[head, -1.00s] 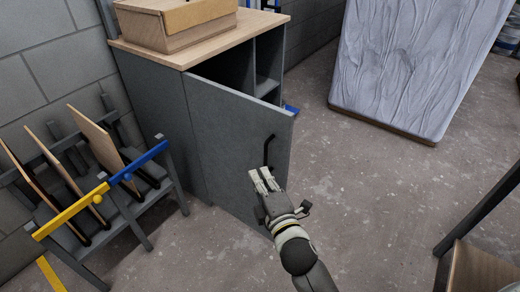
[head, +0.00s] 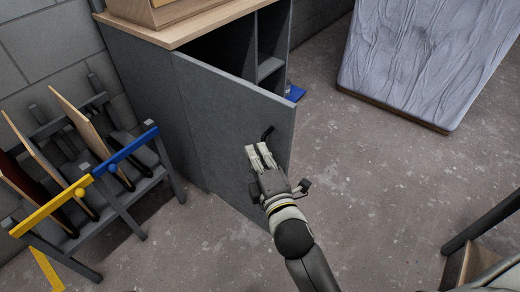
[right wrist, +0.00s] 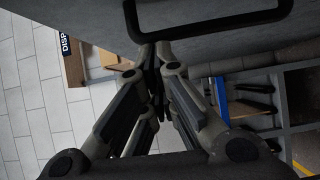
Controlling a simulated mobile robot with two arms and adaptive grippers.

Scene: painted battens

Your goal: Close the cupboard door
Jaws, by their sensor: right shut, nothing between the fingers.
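The grey cupboard (head: 140,90) has a pale wooden top, and its grey door (head: 225,130) stands ajar, with the dark inside and a shelf showing behind it. The black bar handle (head: 267,133) is near the door's free edge. My right gripper (head: 260,148) is shut and empty, in front of the door's outer face just below the handle. In the right wrist view the fingertips (right wrist: 155,55) are together beside the door face (right wrist: 190,20), and the handle (right wrist: 220,25) crosses above them. I cannot tell whether they touch the door. My left gripper is not in view.
A rack (head: 100,180) with yellow and blue bars and boards stands left of the cupboard. A wrapped mattress-like slab (head: 410,60) is at back right. Concrete floor (head: 370,190) is clear on the right.

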